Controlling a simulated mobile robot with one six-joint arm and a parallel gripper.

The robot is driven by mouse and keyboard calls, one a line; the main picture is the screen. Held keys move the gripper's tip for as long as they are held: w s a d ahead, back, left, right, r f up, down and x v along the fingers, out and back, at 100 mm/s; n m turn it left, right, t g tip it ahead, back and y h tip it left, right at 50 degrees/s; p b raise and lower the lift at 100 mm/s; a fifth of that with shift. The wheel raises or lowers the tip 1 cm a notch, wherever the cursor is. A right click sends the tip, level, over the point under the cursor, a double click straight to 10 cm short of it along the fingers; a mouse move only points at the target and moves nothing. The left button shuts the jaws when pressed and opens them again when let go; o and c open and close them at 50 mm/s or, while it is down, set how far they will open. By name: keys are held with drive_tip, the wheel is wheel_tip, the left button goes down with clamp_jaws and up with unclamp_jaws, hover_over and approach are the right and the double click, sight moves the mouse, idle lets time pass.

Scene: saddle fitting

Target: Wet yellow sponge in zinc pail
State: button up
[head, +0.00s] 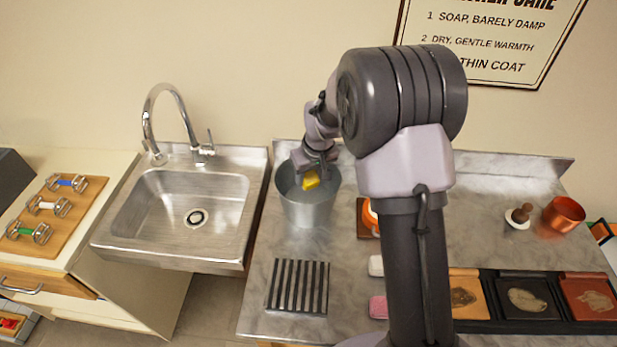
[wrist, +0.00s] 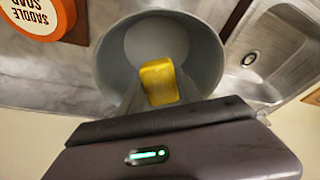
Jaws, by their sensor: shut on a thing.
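The yellow sponge (head: 311,180) is held in my gripper (head: 313,172), which is shut on it. In the head view the sponge shows at the mouth of the zinc pail (head: 308,210), within the outline of its rim. The pail stands upright on the marble counter. In the wrist view the sponge (wrist: 159,82) is between the fingers of my gripper (wrist: 155,95), over the pail's round opening (wrist: 110,60). The pail's inside looks pale grey. I cannot tell how deep the sponge is or whether it touches water.
A steel sink (head: 185,205) with a tall tap is left of the pail. A slatted rack (head: 297,287) lies in front. An orange saddle soap tin (wrist: 38,15) is beside the pail. A copper pot (head: 563,214) and leather samples (head: 530,300) are at the right.

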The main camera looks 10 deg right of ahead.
sight(309, 174)
drive_tip(key=shift+r+p, duration=2)
drive_tip(key=shift+r, duration=1.35)
wheel_tip(309, 174, up, 4)
drive_tip(key=p, duration=0.2)
drive_tip(key=shift+p, duration=0.35)
drive_tip(key=shift+s+f, duration=0.1)
